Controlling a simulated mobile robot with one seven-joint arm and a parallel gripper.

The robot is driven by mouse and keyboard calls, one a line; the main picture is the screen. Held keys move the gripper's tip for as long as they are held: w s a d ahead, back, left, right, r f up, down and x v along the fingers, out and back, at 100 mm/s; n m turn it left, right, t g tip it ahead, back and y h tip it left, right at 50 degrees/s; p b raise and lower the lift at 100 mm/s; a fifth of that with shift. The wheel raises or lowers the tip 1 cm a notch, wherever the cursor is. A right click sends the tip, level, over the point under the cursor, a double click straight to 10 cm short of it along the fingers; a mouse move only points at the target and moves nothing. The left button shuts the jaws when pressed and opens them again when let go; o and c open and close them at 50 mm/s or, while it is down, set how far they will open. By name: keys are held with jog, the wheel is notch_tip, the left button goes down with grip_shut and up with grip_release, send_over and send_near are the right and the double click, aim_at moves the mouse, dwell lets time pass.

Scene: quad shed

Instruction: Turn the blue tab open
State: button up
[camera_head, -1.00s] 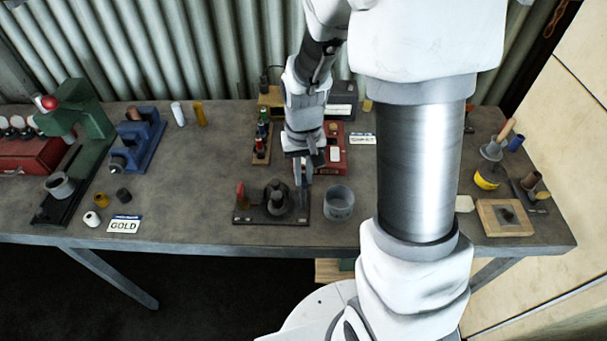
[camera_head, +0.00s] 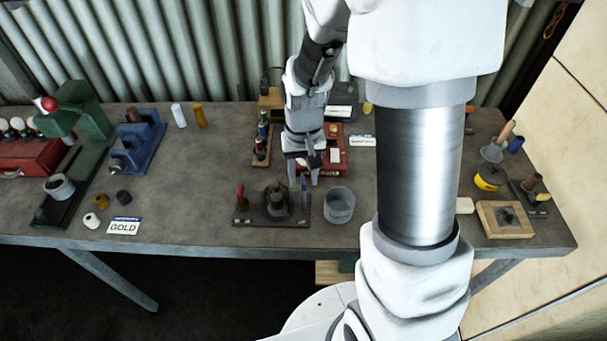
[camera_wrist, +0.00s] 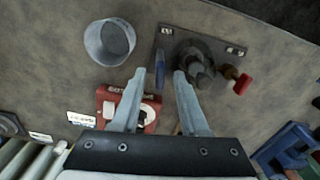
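A dark plate (camera_head: 262,220) on the bench carries a grey round fitting (camera_head: 276,200), with a red tab (camera_head: 240,193) at its left and a narrow blue tab (camera_head: 304,186) at its right. In the wrist view the blue tab (camera_wrist: 160,72) stands upright, with the fitting (camera_wrist: 193,62) to its right and the red tab (camera_wrist: 240,82) beyond. My gripper (camera_wrist: 160,74) is open, one finger on each side of the blue tab in the picture. A gap shows on both sides; I cannot tell how far above it the fingertips are.
A grey cup (camera_head: 339,204) stands just right of the plate. A red box (camera_head: 334,166) lies behind my gripper, beside a wooden rack (camera_head: 262,155) of small tools. The bench left of the plate is mostly clear, up to the GOLD card (camera_head: 124,226).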

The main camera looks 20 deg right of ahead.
jog(key=shift+r, duration=0.1)
notch_tip(320, 180, up, 17)
jog(key=shift+r+p, duration=0.15)
jog(key=shift+p, duration=0.2)
dwell(0.3)
jog(key=s+r+n+t, duration=0.1)
jog(key=s+r+t, duration=0.1)
jog(key=s, duration=0.4)
jog(key=s+r+t, duration=0.2)
jog(key=s+t, duration=0.1)
jog(key=s, duration=0.4)
jog(key=shift+s+r+n+t, duration=0.3)
jog(key=shift+n, duration=0.1)
